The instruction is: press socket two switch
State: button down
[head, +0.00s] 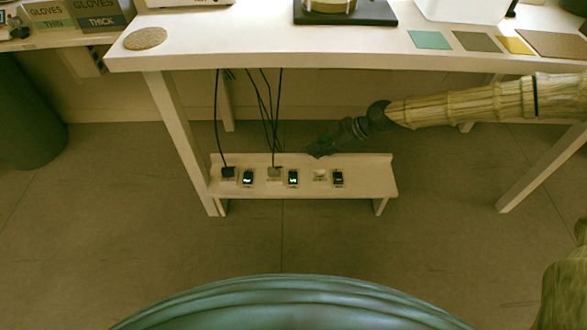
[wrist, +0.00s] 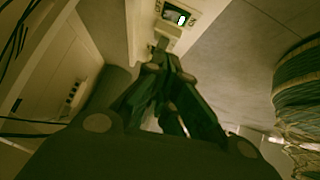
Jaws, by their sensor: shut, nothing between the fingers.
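A low white socket strip (head: 300,190) stands under the table. From left to right it has a socket with a black plug (head: 228,172), a dark switch (head: 248,177), a socket with a grey plug (head: 274,173), a second dark switch (head: 293,178) with a light mark, an empty socket (head: 320,175) and a third switch (head: 338,178). My gripper (head: 316,152) is shut and empty above the strip's back edge, right of the second switch. In the wrist view its fingertips (wrist: 162,42) point toward a lit switch (wrist: 178,17); I cannot tell which one.
The white table (head: 250,45) overhangs the strip, and its left leg (head: 180,140) stands close to the strip's left end. Black cables (head: 270,110) hang down behind the strip to the plugs. A dark bin (head: 28,115) stands at the left. The floor in front is clear.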

jog(key=b, duration=0.4)
send_over(293, 177)
jog(key=f, duration=0.7)
jog(key=shift+d, duration=0.3)
notch_tip(293, 177, down, 3)
jog(key=shift+w+a+r+b, duration=0.1)
jog(key=shift+w+a+b, duration=0.05)
jog(key=shift+b, duration=0.8)
jog(key=shift+w+f+b, duration=0.15)
jog(key=shift+f+b, duration=0.15)
jog(key=shift+f, duration=0.3)
